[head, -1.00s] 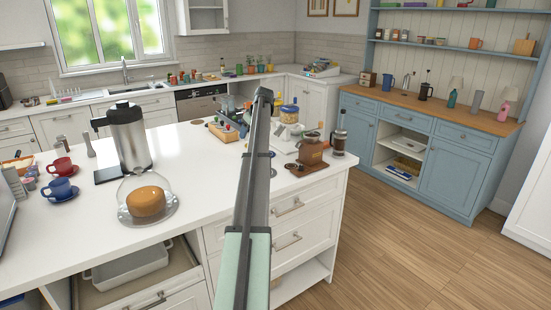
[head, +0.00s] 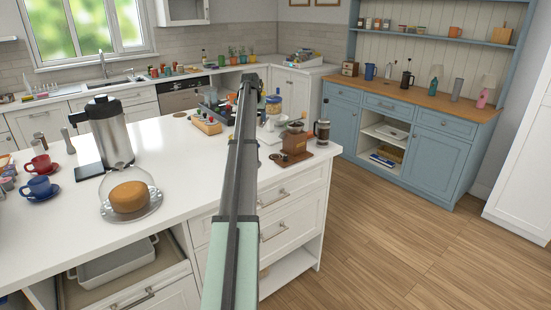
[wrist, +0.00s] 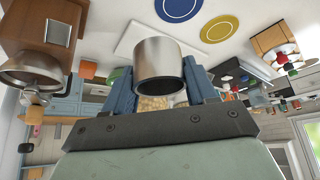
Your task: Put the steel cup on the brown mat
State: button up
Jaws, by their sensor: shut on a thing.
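In the wrist view my gripper (wrist: 163,82) is shut on the steel cup (wrist: 157,56), with one blue finger on each side of it. The cup's dark open mouth faces the wrist camera. In the head view my arm crosses the middle of the picture, and it hides the cup and the fingers. A small flat brown round thing (head: 180,114), which looks like the brown mat, lies on the far part of the white island. I cannot pick out this mat in the wrist view.
A blue disc (wrist: 180,7) and a yellow disc (wrist: 219,28) show near the cup. A wooden grinder (head: 293,143), a french press (head: 322,132) and a small crate (head: 207,123) stand on the island. The white top (head: 195,165) has free room left of my arm.

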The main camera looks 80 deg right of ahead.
jog(key=m+g, duration=0.1)
jog(key=m, duration=0.1)
jog(key=s+m+g, duration=0.1)
jog(key=s+r+m, duration=0.1)
jog(key=m, duration=0.1)
jog(key=shift+s+a+m+g+y, duration=0.2)
jog(key=shift+a+m+g+y, duration=0.1)
jog(key=shift+a+g+y, duration=0.1)
jog(key=s+m+g+y, duration=0.1)
jog(key=s+m+g, duration=0.1)
jog(key=m, duration=0.2)
jog(key=m+y, duration=0.6)
jog(key=m, duration=0.5)
send_over(280, 157)
jog(key=w+d, duration=0.1)
jog(key=w, duration=0.5)
jog(key=shift+g, duration=0.4)
notch_tip(280, 157, down, 12)
jog(key=shift+f, duration=0.2)
jog(key=shift+s+a+f, duration=0.1)
jog(key=shift+s+a, duration=0.15)
jog(key=shift+s, duration=0.75)
jog(key=shift+s+a, duration=0.25)
jog(key=shift+s, duration=0.7)
jog(key=shift+f, duration=0.6)
jog(key=shift+f, duration=0.1)
jog(key=o, duration=0.7)
jog(key=shift+o, duration=0.2)
